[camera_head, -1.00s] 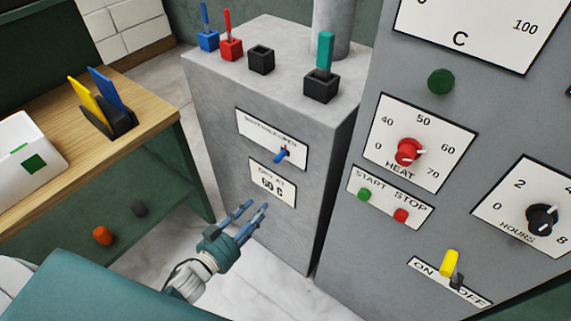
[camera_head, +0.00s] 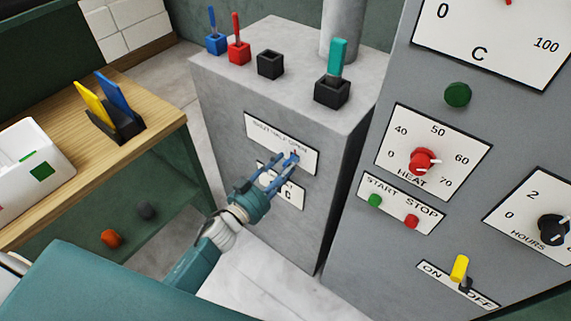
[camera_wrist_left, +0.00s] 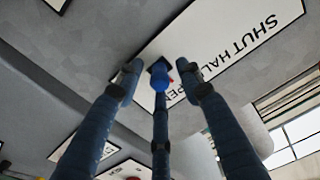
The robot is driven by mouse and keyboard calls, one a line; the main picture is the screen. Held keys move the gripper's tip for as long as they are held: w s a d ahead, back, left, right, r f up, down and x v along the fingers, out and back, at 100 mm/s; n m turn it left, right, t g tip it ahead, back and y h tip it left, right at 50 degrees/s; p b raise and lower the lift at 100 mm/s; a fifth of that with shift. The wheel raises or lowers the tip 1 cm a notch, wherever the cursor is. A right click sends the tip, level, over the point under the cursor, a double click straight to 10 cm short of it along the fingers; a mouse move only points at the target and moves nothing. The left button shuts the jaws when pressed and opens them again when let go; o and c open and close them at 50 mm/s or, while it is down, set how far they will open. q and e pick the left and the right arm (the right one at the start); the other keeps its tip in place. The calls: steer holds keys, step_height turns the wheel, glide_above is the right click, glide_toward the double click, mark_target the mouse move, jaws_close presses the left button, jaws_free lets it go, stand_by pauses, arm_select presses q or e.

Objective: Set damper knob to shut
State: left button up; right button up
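The blue damper knob (camera_head: 295,157) sits on a white plate (camera_head: 263,130) marked SHUT, HALF, OPEN, on the front of the grey cabinet. It also shows in the left wrist view (camera_wrist_left: 159,77), where the plate (camera_wrist_left: 235,45) looks turned over. My left gripper (camera_head: 284,163) is at the knob. Its blue fingers are spread and the knob lies between their tips, with gaps seen on both sides in the left wrist view. The fingers partly hide the knob in the head view, so its exact pointing is hard to tell. My right gripper is not in view.
A lower plate (camera_head: 292,196) is partly covered by my gripper. Coloured levers in holders, one teal (camera_head: 335,70), stand on the cabinet top. A grey panel with a red HEAT knob (camera_head: 422,160) and a yellow switch (camera_head: 459,268) stands to the right. A wooden bench (camera_head: 60,175) is at left.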

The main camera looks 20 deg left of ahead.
arm_select(q)
steer(key=shift+w, duration=0.1)
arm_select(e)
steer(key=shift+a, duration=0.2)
arm_select(q)
jaws_close()
steer(key=b, duration=0.2)
glide_toward(262, 138)
steer(key=x, duration=0.5)
steer(key=shift+d, duration=0.35)
steer(key=shift+w+a+r, duration=0.15)
steer(key=shift+a+r, duration=0.05)
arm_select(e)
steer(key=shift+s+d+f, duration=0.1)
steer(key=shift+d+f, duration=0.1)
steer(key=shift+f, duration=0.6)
arm_select(q)
jaws_free()
steer(key=shift+a, duration=0.1)
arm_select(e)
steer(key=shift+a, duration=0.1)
arm_select(q)
steer(key=shift+f, duration=0.1)
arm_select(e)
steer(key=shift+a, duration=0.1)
